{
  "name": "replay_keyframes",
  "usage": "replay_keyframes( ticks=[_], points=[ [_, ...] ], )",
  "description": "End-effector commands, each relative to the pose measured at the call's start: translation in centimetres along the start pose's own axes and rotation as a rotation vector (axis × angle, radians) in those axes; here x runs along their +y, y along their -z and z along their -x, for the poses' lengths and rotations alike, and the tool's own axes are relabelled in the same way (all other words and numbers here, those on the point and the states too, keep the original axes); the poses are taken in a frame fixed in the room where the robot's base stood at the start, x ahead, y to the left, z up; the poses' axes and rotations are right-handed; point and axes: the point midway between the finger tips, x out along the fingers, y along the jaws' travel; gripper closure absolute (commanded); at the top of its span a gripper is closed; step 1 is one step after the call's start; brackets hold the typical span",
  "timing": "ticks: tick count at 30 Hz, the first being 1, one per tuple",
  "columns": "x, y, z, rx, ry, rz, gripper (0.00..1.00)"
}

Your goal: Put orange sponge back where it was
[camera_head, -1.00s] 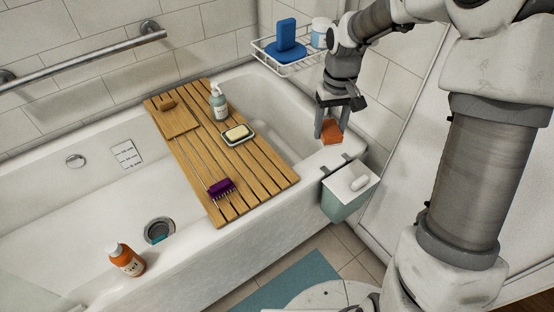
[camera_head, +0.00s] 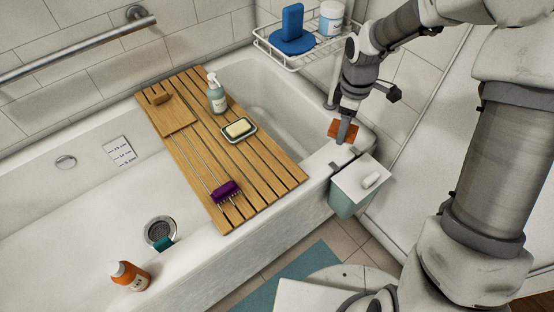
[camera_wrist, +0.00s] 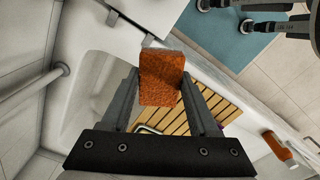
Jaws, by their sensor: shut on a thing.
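The orange sponge (camera_head: 335,129) is in my gripper (camera_head: 343,135), above the tub's right end near the hanging bin. In the wrist view the sponge (camera_wrist: 162,72) is a rough orange block, with one finger of my gripper (camera_wrist: 160,85) on each side of it. My gripper is shut on it. In the head view one finger covers part of the sponge. I cannot tell whether its underside touches the tub rim (camera_head: 322,160).
A wire shelf (camera_head: 290,62) holds a blue sponge (camera_head: 292,22) and a jar (camera_head: 331,18). An orange bottle (camera_head: 131,277) stands on the front rim. A lidded bin (camera_head: 348,200) hangs by the tub.

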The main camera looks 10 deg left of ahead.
Motion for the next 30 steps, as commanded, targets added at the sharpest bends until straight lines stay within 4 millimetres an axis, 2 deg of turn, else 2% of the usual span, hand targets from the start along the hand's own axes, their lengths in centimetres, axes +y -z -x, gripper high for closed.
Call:
replay_keyframes(
  ticks=[9,15,23,26,30],
  points=[
    [-1.7,4.0,-3.1,0.003,0.001,0.632,0.91],
    [-2.6,5.7,-4.5,0.007,-0.001,0.935,0.91],
    [-3.2,7.1,-5.7,0.009,-0.002,1.094,0.91],
    [-3.8,8.7,-6.8,0.010,-0.002,1.105,0.91],
    [-4.8,11.7,-8.8,0.009,-0.002,1.103,0.91]
  ],
)
